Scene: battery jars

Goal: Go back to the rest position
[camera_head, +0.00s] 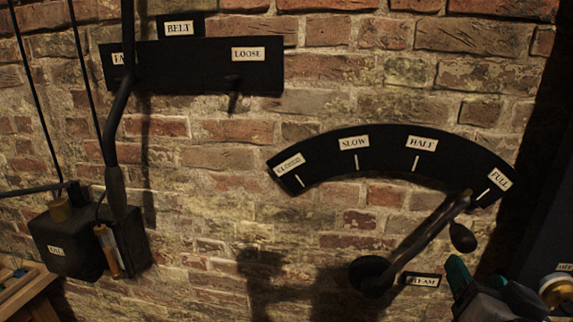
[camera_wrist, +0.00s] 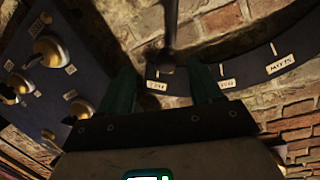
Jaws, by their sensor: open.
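My gripper (camera_head: 474,278) is at the lower right of the head view, with its teal fingers open and empty. It is below and right of the lever (camera_head: 425,235), which points up and right to the FULL end of the curved dark scale (camera_head: 385,142). The lever's dark knob (camera_head: 462,237) hangs near that end, apart from my fingers in this view. In the wrist view my two fingers (camera_wrist: 163,85) are spread, and a dark rod with a rounded end (camera_wrist: 167,60) shows between and beyond them. I cannot tell its exact distance from the fingers.
A brick wall (camera_head: 215,185) stands behind everything. A BELT board (camera_head: 200,65) with a dark rod and a box (camera_head: 68,245) are at left. A dark panel with brass-coloured knobs (camera_wrist: 50,50) is on the left in the wrist view, close beside my gripper.

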